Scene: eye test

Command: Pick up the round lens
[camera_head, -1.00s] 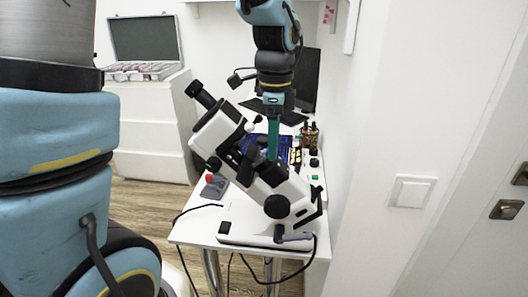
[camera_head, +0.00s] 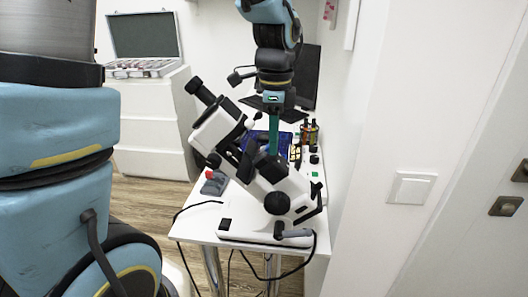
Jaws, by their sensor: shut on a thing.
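My gripper (camera_head: 274,138) points straight down over the white table, behind the microscope, with teal fingers. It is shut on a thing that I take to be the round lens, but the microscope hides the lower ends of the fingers. I cannot make out the round lens itself. The blue tray (camera_head: 284,148) lies just behind and beside the fingers. I cannot tell whether what I hold touches the tray.
The black and white microscope (camera_head: 262,184) stands tilted in front of my gripper. Small bottles (camera_head: 309,132) stand to the right, near the wall. A dark monitor (camera_head: 308,80) and keyboard stand behind. A grey item with a red knob (camera_head: 214,182) lies at the left edge of the table (camera_head: 205,222).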

